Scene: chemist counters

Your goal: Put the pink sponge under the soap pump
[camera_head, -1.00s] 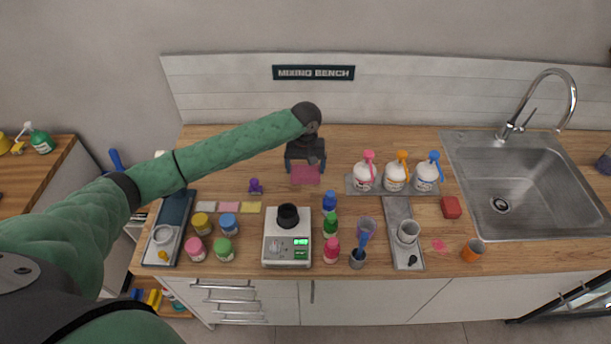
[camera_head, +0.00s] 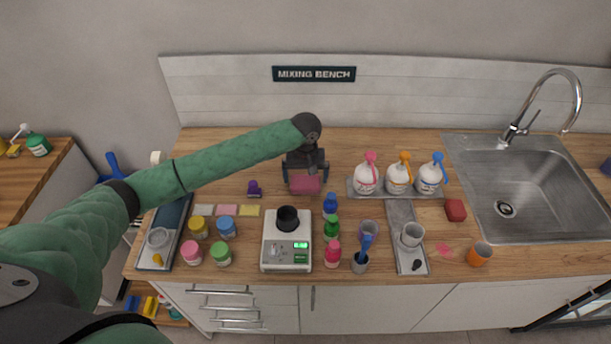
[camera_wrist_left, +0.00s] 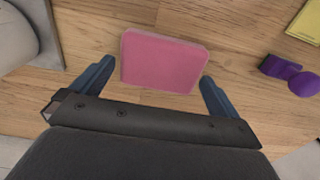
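The pink sponge (camera_head: 305,184) is on the wooden counter, left of the pump bottles. My left gripper (camera_head: 306,174) is over it with its fingers apart. In the left wrist view the sponge (camera_wrist_left: 163,62) sits between the two blue fingertips, with a narrow gap on each side. Three white pump bottles stand on a grey tray (camera_head: 352,189): one with a pink pump (camera_head: 366,180), one with an orange pump (camera_head: 399,179), one with a blue pump (camera_head: 430,179). I cannot tell which is the soap pump. My right gripper is not in view.
A purple object (camera_head: 254,188) lies left of the sponge. A scale (camera_head: 287,255) with a black cup, several small bottles and jars stand in front. A red block (camera_head: 455,210) and the sink (camera_head: 530,190) are to the right. The counter behind the sponge is clear.

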